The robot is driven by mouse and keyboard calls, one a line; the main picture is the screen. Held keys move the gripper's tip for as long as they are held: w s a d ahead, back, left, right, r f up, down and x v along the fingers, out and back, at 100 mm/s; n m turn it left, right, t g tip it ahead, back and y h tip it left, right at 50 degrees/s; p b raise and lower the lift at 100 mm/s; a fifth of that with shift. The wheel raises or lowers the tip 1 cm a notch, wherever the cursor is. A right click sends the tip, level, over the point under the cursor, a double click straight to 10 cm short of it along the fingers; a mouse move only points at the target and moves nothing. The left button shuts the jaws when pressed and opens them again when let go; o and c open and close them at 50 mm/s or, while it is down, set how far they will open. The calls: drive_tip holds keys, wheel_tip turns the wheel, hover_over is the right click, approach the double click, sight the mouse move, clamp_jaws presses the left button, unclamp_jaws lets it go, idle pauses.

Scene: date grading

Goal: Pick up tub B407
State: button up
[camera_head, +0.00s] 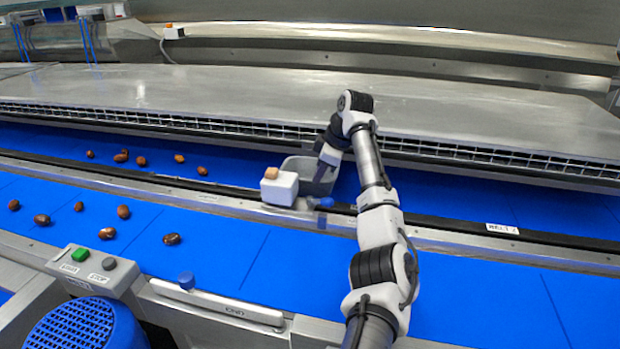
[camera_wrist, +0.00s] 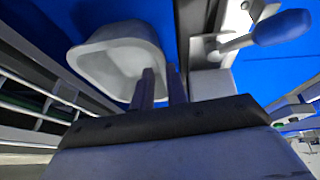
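A grey open tub (camera_head: 296,163) stands at the back blue belt, partly hidden by a white box and by my arm. No label on it can be read. In the wrist view the tub (camera_wrist: 92,57) shows its open mouth and looks empty. My gripper (camera_wrist: 161,72) has its two fingers at the tub's near right wall, one over the mouth side and one on the outer side. A narrow gap shows between the fingers. Whether they press on the wall cannot be told. In the head view the fingertips are hidden behind my arm.
The lever handle is close in the wrist view (camera_wrist: 282,27). A metal grating (camera_head: 200,124) runs behind. Several dates lie on the belts at left.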

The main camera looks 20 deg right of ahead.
sight(309, 189)
drive_tip(key=x, duration=0.1)
drive_tip(key=p+x, duration=0.1)
drive_tip(key=x, duration=0.1)
drive_tip(key=p+x, duration=0.1)
drive_tip(key=x, duration=0.1)
drive_tip(key=shift+w+a+f, duration=0.1)
drive_tip(key=shift+w+a, duration=0.1)
drive_tip(key=shift+a, duration=0.15)
drive_tip(key=shift+w+a+f, duration=0.1)
drive_tip(key=shift+f, duration=0.35)
clamp_jaws()
drive_tip(key=shift+r, duration=0.15)
